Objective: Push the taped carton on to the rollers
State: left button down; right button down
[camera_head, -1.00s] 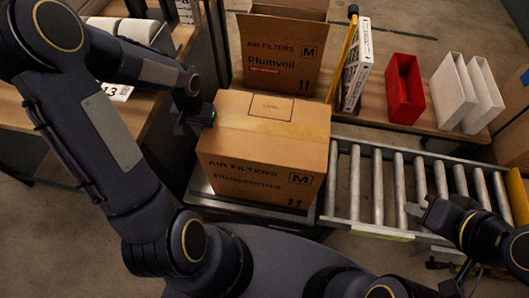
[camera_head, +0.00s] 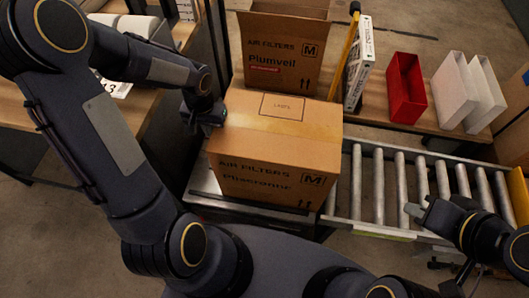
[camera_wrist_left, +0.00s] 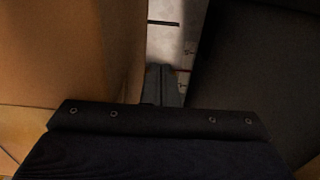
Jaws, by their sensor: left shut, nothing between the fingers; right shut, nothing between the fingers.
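The taped carton (camera_head: 270,160) is a closed brown box marked AIR FILTERS, with tape across its top. It sits on a metal platform (camera_head: 203,185) left of the rollers (camera_head: 400,190), its right edge close to their near end. My left gripper (camera_head: 212,116) is shut and empty at the carton's left side; whether it touches is hard to tell. In the left wrist view its closed fingers (camera_wrist_left: 163,85) lie beside a brown cardboard face (camera_wrist_left: 70,60). My right gripper (camera_head: 418,210) is shut and empty over the near edge of the rollers.
An open Plumveil carton (camera_head: 283,55) stands behind the taped carton. On the back bench are a white book-like box (camera_head: 358,65), a red bin (camera_head: 405,90) and white bins (camera_head: 455,90). A yellow stop (camera_head: 518,198) stands at the rollers' right end.

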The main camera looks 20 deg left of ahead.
pick_arm(q)
jog(key=shift+s+d+f, duration=0.1)
jog(key=shift+d+f, duration=0.1)
jog(key=shift+d, duration=0.4)
jog(key=shift+d+f, duration=0.15)
jog(key=shift+d, duration=0.55)
jog(key=shift+w+d+b, duration=0.15)
jog(key=shift+d+b, duration=0.35)
jog(key=shift+d, duration=0.7)
jog(key=shift+w+d+b, duration=0.1)
jog(key=shift+d+b, duration=0.35)
jog(key=shift+d, duration=0.7)
jog(key=shift+w+d+b, duration=0.15)
jog(key=shift+d+b, duration=0.2)
jog(key=shift+d, duration=0.9)
jog(key=shift+w+d+b, duration=0.1)
jog(key=shift+d+b, duration=0.2)
jog(key=shift+d, duration=0.9)
